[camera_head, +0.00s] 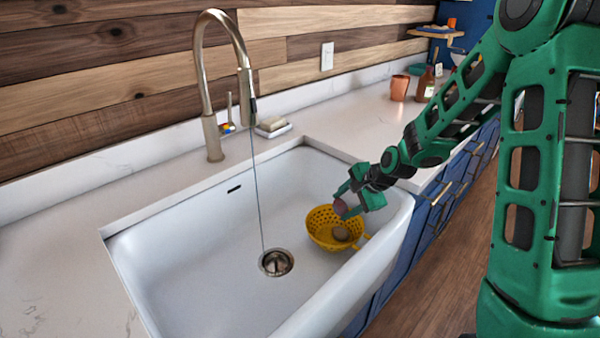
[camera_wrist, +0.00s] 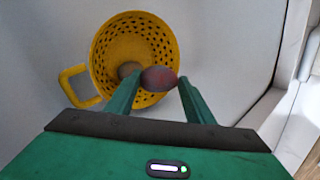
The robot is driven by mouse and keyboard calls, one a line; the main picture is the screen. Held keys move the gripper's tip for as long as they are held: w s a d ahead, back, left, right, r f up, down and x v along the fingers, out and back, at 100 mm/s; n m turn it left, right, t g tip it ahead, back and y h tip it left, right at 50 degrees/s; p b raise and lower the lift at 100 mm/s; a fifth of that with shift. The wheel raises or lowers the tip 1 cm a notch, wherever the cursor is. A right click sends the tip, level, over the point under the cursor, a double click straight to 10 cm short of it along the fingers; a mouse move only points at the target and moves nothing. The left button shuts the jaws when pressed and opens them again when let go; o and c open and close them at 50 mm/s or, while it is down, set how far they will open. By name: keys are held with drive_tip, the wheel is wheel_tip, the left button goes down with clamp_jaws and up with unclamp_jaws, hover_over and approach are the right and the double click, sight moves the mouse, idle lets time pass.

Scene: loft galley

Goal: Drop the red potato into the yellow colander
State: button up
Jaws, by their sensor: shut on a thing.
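The red potato (camera_wrist: 159,79) is a dark reddish oval between the fingertips of my gripper (camera_wrist: 157,84). In the head view the potato (camera_head: 340,207) shows at the tips of my gripper (camera_head: 352,201), which is shut on it. The yellow colander (camera_head: 324,236) stands in the white sink on its right side, with a handle. In the wrist view the colander (camera_wrist: 108,48) lies beyond the potato, which overlaps its opening near the rim. A brownish potato-like thing (camera_head: 341,233) lies inside the colander; it also shows in the wrist view (camera_wrist: 128,69).
The white sink (camera_head: 210,245) has a drain (camera_head: 276,262) left of the colander. A tall faucet (camera_head: 213,140) stands behind, with a thin line down from its spout. A soap dish (camera_head: 272,128) and copper cup (camera_head: 399,88) stand on the counter. The sink's left part is clear.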

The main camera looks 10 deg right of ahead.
drive_tip(key=shift+f, duration=2.45)
drive_tip(key=o, duration=1.1)
drive_tip(key=shift+o, duration=0.2)
drive_tip(key=v, duration=1)
drive_tip(key=shift+s+r, duration=0.2)
drive_tip(key=shift+r, duration=0.05)
drive_tip(key=shift+d, duration=0.1)
